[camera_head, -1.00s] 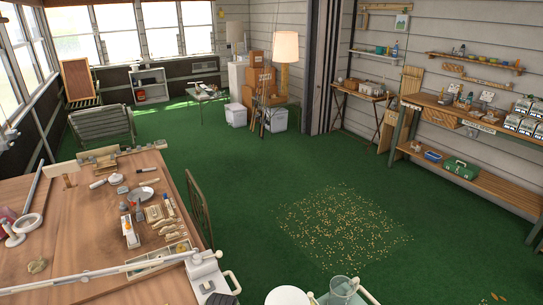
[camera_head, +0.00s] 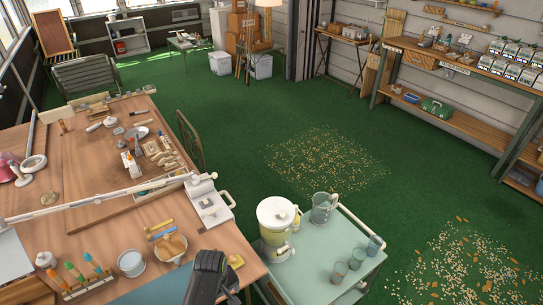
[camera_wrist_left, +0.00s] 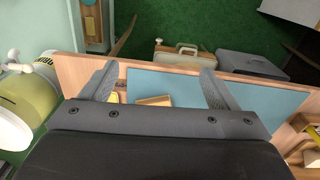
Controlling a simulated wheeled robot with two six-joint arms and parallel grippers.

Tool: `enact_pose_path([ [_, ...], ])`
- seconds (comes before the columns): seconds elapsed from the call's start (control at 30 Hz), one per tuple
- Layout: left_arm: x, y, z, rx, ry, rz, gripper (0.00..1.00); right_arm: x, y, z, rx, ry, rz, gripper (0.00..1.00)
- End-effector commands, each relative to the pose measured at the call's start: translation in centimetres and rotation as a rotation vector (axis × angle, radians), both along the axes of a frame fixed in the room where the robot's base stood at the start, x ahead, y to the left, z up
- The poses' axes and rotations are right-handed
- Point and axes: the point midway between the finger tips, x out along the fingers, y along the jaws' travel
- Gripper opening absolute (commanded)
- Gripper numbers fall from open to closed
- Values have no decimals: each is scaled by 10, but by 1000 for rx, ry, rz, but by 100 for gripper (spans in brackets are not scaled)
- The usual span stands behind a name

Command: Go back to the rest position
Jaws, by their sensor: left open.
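My left gripper (camera_wrist_left: 158,88) is open in the left wrist view, its two grey fingers spread wide. Nothing is gripped between them. Beyond and below the fingers are a blue surface and a light wooden edge. A small tan piece (camera_wrist_left: 154,101) shows in the gap, apart from both fingers as far as I can tell. In the head view, a dark part of my arm stands at the bottom centre, by the near edge of the wooden table (camera_head: 85,165); the fingertips cannot be made out there. My right gripper is in neither view.
A green-topped cart (camera_head: 318,262) with a lidded yellow pitcher (camera_head: 277,226) and a clear jug (camera_head: 323,208) stands right of the table. Near the arm are a bowl (camera_head: 171,248) and a marker rack (camera_head: 88,282). Green floor (camera_head: 235,130) is open beyond, with scattered bits.

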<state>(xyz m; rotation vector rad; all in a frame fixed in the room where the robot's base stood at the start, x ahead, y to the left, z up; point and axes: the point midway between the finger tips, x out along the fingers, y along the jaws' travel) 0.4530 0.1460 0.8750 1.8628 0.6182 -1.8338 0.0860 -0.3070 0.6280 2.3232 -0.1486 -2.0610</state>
Motion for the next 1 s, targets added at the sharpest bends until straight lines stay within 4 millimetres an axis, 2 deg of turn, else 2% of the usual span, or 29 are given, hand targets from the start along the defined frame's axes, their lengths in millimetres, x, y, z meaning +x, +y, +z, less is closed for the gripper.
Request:
enact_pose_path([
  [0.03,-5,4,-16,3,2,-12,82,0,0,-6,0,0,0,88],
  [0.27,-34,22,-84,6,-8,-94,82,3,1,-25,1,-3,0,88],
  [0.37,-54,32,-123,10,-12,-141,82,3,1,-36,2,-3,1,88],
  [0.47,-85,47,-170,15,-18,-199,82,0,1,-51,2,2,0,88],
  [0.57,-130,68,-229,26,-23,-275,82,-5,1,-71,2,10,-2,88],
  [0.6,-151,76,-251,30,-26,-306,82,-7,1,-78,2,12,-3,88],
  [0.67,-183,89,-282,39,-32,-353,82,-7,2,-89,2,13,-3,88],
  [0.7,-206,98,-301,46,-35,-383,82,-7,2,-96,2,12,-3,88],
  [0.83,-277,125,-348,74,-46,-476,82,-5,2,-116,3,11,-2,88],
  [0.9,-311,138,-364,89,-50,-519,82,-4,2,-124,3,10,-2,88],
  [1.0,-346,151,-377,108,-55,-564,82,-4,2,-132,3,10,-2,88],
])
